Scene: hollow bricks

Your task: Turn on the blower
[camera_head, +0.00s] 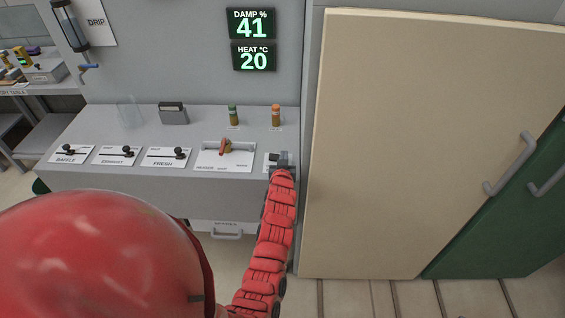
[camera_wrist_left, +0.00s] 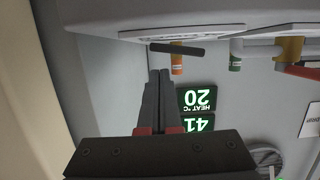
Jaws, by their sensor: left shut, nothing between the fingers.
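My left gripper (camera_head: 281,157) is at the right end of the grey counter, over a small white plate (camera_head: 268,163) that it mostly hides. In the left wrist view, which is upside down, its fingers (camera_wrist_left: 160,76) are shut with nothing between them. A dark bar-shaped handle (camera_wrist_left: 177,49) shows just beyond the fingertips, next to a white plate (camera_wrist_left: 160,35). I cannot tell whether the fingers touch the handle. No blower label is readable. My right gripper is not in view.
Green (camera_head: 233,115) and orange (camera_head: 276,115) bottles stand behind. Displays read damp 41 (camera_head: 251,24) and heat 20 (camera_head: 254,57). A beige door (camera_head: 420,140) stands right.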

